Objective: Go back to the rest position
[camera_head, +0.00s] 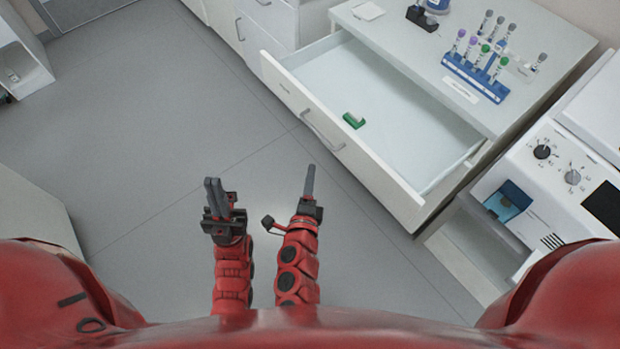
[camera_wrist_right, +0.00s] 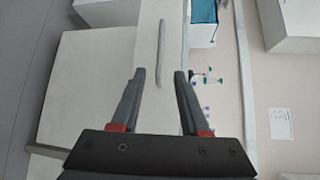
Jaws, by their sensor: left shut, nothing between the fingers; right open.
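My left gripper (camera_head: 216,188) is shut and empty, held over the grey floor in the lower middle of the head view. My right gripper (camera_head: 309,180) is just to its right, also over the floor and in front of the open drawer. In the right wrist view the right gripper (camera_wrist_right: 158,74) shows its two fingers apart with nothing between them. Both grippers are apart from the furniture in the head view.
A white drawer (camera_head: 290,94) stands open with a small green object (camera_head: 353,120) inside. A blue rack (camera_head: 474,78) with several tubes stands on the counter (camera_head: 420,50). A white machine with knobs (camera_head: 560,175) is at right. The floor (camera_head: 150,120) at left is clear.

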